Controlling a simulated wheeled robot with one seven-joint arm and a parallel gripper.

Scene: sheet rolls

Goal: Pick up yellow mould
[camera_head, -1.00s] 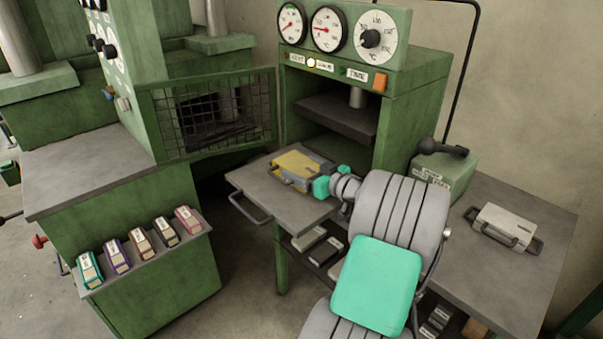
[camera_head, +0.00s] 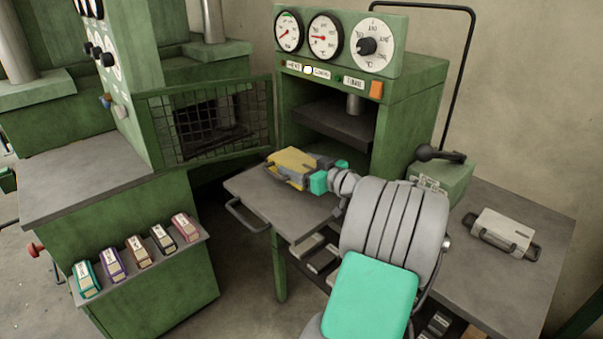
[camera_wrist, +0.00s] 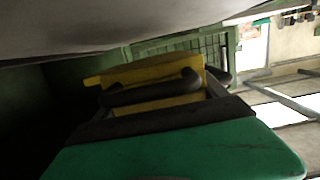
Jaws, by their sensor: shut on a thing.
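The yellow mould (camera_head: 292,160) is a flat block with a yellow top and a dark handle on its side. It is at the press's pull-out tray (camera_head: 275,205), near the tray's back edge. My gripper (camera_head: 312,174) is at the mould's right side, shut on it. In the wrist view the mould (camera_wrist: 150,71) shows its yellow side and a dark handle (camera_wrist: 150,92) just beyond the teal part of my gripper (camera_wrist: 185,150). The mould appears slightly above the tray; the gap under it is hard to see.
The green press (camera_head: 415,110) stands open behind the tray. A mesh guard (camera_head: 215,120) stands to the left. A grey mould (camera_head: 502,231) lies on the right table (camera_head: 535,275). Several small coloured boxes (camera_head: 140,252) line the left shelf. A green box (camera_head: 443,180) with a lever stands right of my arm.

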